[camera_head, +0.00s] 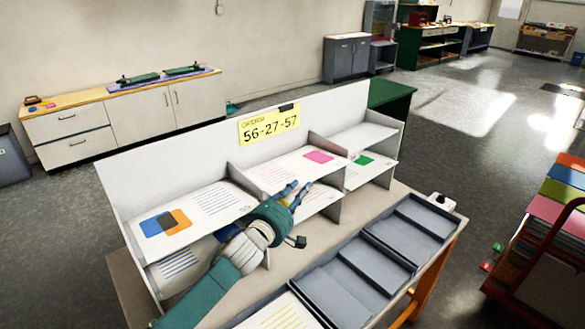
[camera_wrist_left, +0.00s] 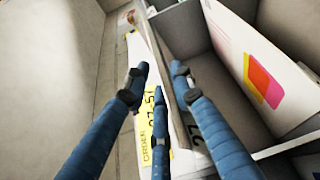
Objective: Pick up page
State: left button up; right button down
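White pages lie in the compartments of a white two-level rack. One upper page (camera_head: 165,223) has blue and orange squares. Another (camera_head: 319,157) shows a pink square. A page with a green square (camera_head: 363,160) is at the right. My left gripper (camera_head: 297,194) is in front of the rack's middle compartments, its blue fingers apart. In the left wrist view the fingers (camera_wrist_left: 158,80) are spread, with no page visibly held. A page with a pink and orange square (camera_wrist_left: 263,84) shows right of them. My right gripper is not in view.
A yellow order card (camera_head: 269,124) reading 56-27-57 is on the rack's back panel. Grey trays (camera_head: 374,263) line the table's front; the nearest holds a page with yellow lines (camera_head: 284,313). A cart with coloured sheets (camera_head: 556,210) stands at the right.

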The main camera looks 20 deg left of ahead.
aim_at(307, 181)
pick_arm(q)
jog(key=p+x, duration=0.1)
jog(key=x, duration=0.4)
jog(key=shift+w+d, duration=0.1)
jog(key=shift+w, duration=0.3)
jog(key=shift+s, duration=0.1)
grip_shut()
